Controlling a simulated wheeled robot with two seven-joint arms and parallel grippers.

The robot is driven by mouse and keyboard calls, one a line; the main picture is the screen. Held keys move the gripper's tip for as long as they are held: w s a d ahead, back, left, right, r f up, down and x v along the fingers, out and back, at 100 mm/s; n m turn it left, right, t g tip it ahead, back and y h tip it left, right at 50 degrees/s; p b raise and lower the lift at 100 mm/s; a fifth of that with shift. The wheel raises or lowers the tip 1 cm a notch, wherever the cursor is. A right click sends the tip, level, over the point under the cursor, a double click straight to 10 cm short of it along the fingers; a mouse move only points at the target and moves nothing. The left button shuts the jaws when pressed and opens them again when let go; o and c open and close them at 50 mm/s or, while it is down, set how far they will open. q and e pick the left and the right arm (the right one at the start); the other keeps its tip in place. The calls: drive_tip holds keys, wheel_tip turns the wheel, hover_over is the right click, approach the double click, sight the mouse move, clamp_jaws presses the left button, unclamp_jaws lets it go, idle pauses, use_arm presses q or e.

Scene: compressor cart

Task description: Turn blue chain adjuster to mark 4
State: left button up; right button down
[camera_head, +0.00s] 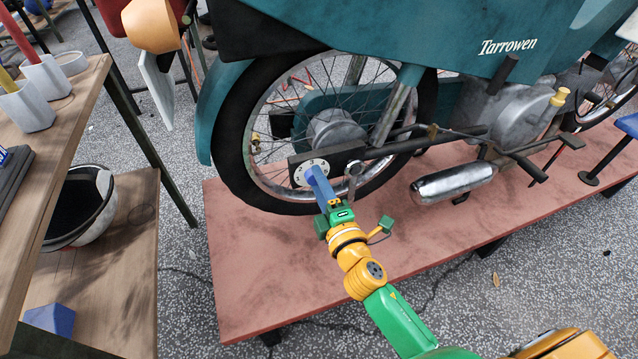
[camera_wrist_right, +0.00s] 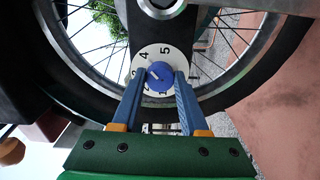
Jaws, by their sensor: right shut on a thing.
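The blue chain adjuster (camera_wrist_right: 160,76) is a round knob at the middle of a white numbered dial (camera_wrist_right: 143,50) in the right wrist view. The digits 4 and 5 read clearly on the dial; the lower ones are partly hidden by the fingers. A small pale mark shows on the knob's face, but I cannot tell exactly which digit it points to. In the head view the dial (camera_head: 301,175) sits by the rear wheel's hub. My right gripper (camera_wrist_right: 158,78) has its blue fingers shut on the adjuster from both sides. My left gripper is not in view.
The teal motorcycle (camera_head: 400,35) stands on a low reddish platform (camera_head: 260,275). Its exhaust (camera_head: 452,185) and stand lie to the right of my right arm.

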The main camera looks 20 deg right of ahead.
idle(0.3)
drive_tip(key=shift+c, duration=2.2)
unclamp_jaws()
drive_tip(key=s, duration=0.7)
drive_tip(key=shift+d, duration=0.15)
